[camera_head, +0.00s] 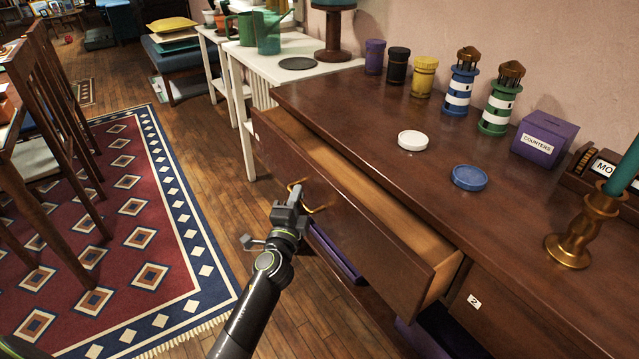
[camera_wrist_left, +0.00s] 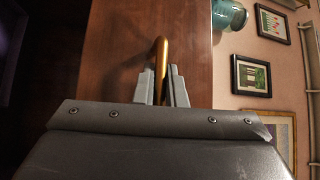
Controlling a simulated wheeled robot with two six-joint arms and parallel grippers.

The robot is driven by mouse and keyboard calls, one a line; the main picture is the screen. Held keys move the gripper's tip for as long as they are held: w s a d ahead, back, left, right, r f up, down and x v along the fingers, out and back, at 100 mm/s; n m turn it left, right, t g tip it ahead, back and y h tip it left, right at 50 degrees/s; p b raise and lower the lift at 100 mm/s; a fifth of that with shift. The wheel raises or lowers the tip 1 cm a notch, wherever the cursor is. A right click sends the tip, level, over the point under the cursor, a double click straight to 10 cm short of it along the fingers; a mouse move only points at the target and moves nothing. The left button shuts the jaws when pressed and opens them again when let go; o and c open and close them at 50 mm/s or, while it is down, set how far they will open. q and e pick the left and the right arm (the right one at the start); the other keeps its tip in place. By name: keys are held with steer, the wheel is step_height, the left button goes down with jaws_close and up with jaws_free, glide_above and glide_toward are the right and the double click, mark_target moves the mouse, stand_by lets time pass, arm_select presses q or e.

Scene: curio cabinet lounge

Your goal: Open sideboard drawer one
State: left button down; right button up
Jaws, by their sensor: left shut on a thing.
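The sideboard (camera_head: 350,115) is dark brown wood and stands along the wall on the right. One of its drawers (camera_head: 345,215) is pulled partly out, and a strip of its inside shows behind its front. A small label sits at the far left end of that front, too small to read. My left gripper (camera_head: 292,199) is at the drawer front, shut on the brass handle (camera_head: 312,208). The handle (camera_wrist_left: 160,62) also shows between the fingers in the left wrist view. Drawer two (camera_head: 462,310), with its label, is closed at the right. My right gripper is not in view.
On the sideboard top stand a white lid (camera_head: 412,140), a blue lid (camera_head: 469,178), several jars, two lighthouses, a purple counters box (camera_head: 543,138) and a brass candlestick (camera_head: 575,235). Wooden floor and a patterned rug (camera_head: 130,220) lie to the left, with chairs (camera_head: 50,110).

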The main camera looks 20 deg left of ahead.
arm_select(q)
steer(key=s+a+b, duration=0.1)
steer(key=s+a, duration=0.8)
steer(key=s, duration=0.3)
steer(key=shift+s+a, duration=0.15)
steer(key=shift+a, duration=0.15)
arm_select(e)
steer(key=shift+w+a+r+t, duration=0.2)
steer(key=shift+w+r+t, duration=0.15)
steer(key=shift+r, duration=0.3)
arm_select(q)
steer(key=c, duration=1.5)
jaws_free()
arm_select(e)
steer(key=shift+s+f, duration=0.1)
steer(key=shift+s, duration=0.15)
arm_select(q)
steer(key=shift+f+b, duration=0.1)
steer(key=shift+b, duration=0.2)
